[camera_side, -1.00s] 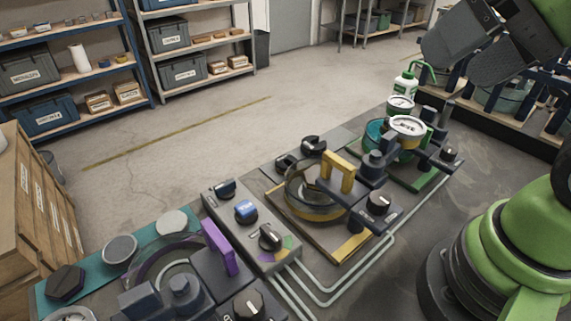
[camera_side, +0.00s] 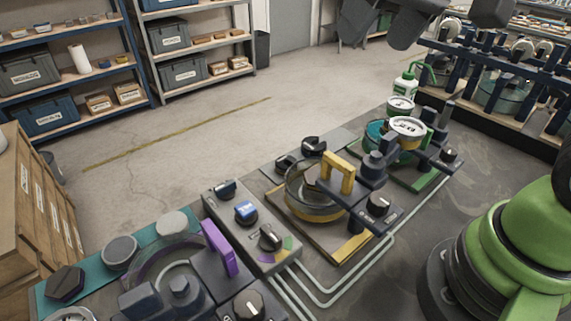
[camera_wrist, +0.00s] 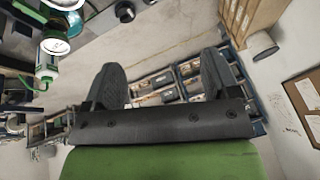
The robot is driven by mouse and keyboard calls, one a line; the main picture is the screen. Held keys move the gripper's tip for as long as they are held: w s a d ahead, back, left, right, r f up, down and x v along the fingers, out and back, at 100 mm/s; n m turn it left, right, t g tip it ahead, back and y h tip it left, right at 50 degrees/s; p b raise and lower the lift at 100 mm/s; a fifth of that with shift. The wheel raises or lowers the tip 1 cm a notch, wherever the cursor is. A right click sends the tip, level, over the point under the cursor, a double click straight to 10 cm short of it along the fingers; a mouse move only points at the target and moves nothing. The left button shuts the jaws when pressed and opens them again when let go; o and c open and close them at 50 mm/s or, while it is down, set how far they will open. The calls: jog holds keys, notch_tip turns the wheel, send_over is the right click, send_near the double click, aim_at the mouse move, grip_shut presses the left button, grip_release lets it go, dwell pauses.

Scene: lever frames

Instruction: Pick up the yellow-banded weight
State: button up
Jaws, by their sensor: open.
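My gripper (camera_wrist: 161,78) is open and empty in the wrist view, its two dark fingers wide apart with distant shelves between them. In the side view only dark parts of it show at the top edge, high above the bench. A yellow station (camera_side: 347,248) stands mid-bench with a round clear-walled ring (camera_side: 300,208) and a yellow upright handle (camera_side: 346,172). Farther back, a round white-topped piece (camera_side: 407,126) with a yellowish band under it sits at the green station (camera_side: 412,182). My gripper touches none of these.
A purple-handled station (camera_side: 219,247) is at the near left. A grey control box (camera_side: 247,232) with knobs stands beside the yellow station. A white-and-green bottle (camera_side: 405,86) is at the back. Pale tubes (camera_side: 335,300) run along the bench. The air above the bench is mostly clear.

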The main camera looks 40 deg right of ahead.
jog(key=w+f+g, duration=0.1)
jog(key=w+f, duration=0.3)
jog(key=w, duration=0.2)
jog(key=n+g+h, duration=0.1)
jog(key=n+g, duration=0.2)
jog(key=g, duration=0.1)
send_over(288, 161)
jog(key=s, duration=0.2)
jog(key=f, duration=1.4)
jog(key=a+f, duration=0.1)
jog(key=f, duration=0.6)
jog(key=shift+w, duration=0.2)
jog(key=f, duration=0.5)
jog(key=shift+w+d+f, duration=0.15)
jog(key=shift+w+f, duration=0.25)
